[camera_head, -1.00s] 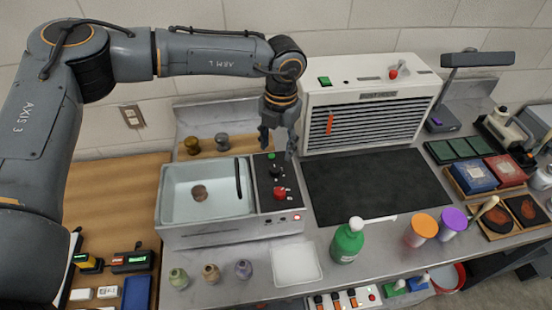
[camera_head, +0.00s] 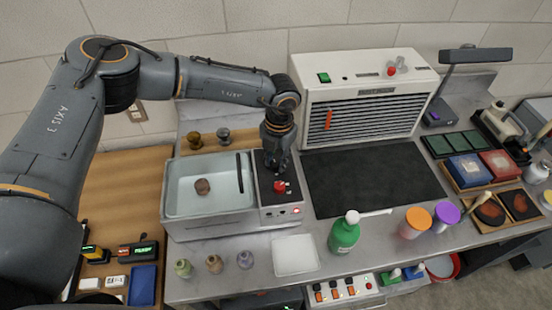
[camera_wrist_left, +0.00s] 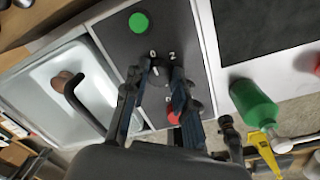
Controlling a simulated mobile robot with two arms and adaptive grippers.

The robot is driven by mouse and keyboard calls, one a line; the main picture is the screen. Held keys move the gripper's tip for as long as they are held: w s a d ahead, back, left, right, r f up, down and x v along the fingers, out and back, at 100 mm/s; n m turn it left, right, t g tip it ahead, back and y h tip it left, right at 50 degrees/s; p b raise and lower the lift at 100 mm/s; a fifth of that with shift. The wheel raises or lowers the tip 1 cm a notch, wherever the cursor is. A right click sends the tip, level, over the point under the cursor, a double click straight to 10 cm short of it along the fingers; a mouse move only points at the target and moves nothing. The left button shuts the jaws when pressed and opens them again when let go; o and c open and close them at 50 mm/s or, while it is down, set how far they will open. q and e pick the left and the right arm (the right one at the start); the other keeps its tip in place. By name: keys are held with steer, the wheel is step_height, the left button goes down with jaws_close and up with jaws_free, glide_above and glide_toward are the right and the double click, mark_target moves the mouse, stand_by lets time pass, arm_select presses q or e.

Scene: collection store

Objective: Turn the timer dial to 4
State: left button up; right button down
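The timer dial (camera_wrist_left: 158,72) is a dark knob on the black control panel (camera_wrist_left: 192,28) of the sink unit. In the left wrist view the marks 0 and 2 show beside it. Its pointer setting is too small to read. My left gripper (camera_wrist_left: 156,76) is over the panel, pointing down, with its two fingers apart on either side of the dial. I cannot tell whether they touch it. In the head view the left gripper (camera_head: 276,172) hides the dial. My right gripper is not in view.
A red knob (camera_head: 279,187) is close in front of the left gripper, and a green button (camera_wrist_left: 139,22) lies behind it. The sink basin (camera_head: 226,207) is to the left. A black mat (camera_head: 370,180) and a green bottle (camera_head: 344,236) are to the right.

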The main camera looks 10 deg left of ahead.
arm_select(q)
jaws_close()
steer(key=shift+f+m+b, duration=0.15)
steer(key=shift+m+b, duration=0.25)
steer(key=shift+b, duration=0.4)
steer(key=m+b, duration=1.1)
steer(key=b, duration=0.2)
steer(key=shift+f, duration=0.1)
steer(key=m+b, duration=0.4)
steer(key=m, duration=0.1)
steer(key=shift+s+m+h, duration=0.1)
steer(key=shift+m+h, duration=0.3)
steer(key=m+b, duration=0.2)
steer(key=m, duration=0.1)
steer(key=shift+a+r, duration=0.1)
steer(key=shift+r, duration=0.1)
steer(key=shift+r+m+b, duration=0.1)
steer(key=shift+m+b, duration=0.45)
steer(key=shift+m, duration=0.95)
steer(key=o, duration=0.9)
jaws_free()
steer(key=shift+c, duration=0.2)
